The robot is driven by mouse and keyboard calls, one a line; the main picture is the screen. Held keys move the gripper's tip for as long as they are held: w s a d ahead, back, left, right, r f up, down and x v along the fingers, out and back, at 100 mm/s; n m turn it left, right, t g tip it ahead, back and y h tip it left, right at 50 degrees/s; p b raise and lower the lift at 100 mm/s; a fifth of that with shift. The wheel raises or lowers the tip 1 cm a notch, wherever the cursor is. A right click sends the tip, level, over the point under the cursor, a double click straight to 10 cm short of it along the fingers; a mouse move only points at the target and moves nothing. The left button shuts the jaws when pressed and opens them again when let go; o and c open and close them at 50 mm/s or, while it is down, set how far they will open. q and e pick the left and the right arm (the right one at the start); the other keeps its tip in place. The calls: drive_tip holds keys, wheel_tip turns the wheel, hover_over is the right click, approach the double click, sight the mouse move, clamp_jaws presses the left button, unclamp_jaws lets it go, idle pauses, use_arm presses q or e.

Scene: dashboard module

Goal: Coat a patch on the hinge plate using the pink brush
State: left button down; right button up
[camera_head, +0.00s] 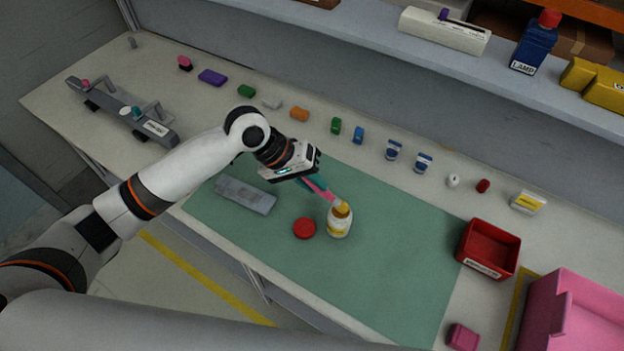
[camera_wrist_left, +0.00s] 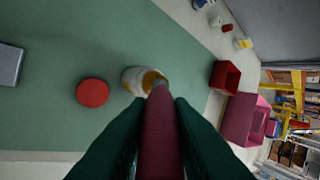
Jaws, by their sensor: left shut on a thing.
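My left gripper (camera_head: 314,184) is shut on the pink brush (camera_head: 326,194), whose handle fills the lower middle of the left wrist view (camera_wrist_left: 160,140). The brush slants down to the mouth of a white jar (camera_head: 338,229) with a yellow label. Its tip is at the jar's yellowish opening; I cannot tell how deep it sits. The jar also shows in the left wrist view (camera_wrist_left: 133,80). The grey hinge plate (camera_head: 245,195) lies flat on the green mat, left of the jar, partly showing in the left wrist view (camera_wrist_left: 10,64). My right gripper is out of view.
A red lid (camera_head: 304,228) lies on the mat (camera_head: 390,270) beside the jar. A red bin (camera_head: 488,248) and a pink crate (camera_head: 570,315) stand at the right. Several small coloured items line the back. A grey handled fixture (camera_head: 120,110) is far left.

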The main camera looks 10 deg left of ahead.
use_arm(q)
drive_tip(key=shift+s+f+p, duration=0.15)
drive_tip(key=shift+f+p, duration=0.05)
drive_tip(key=shift+p, duration=0.15)
idle(1.4)
wheel_tip(320, 180, up, 5)
drive_tip(key=p, duration=0.6)
drive_tip(key=shift+r, duration=1.15)
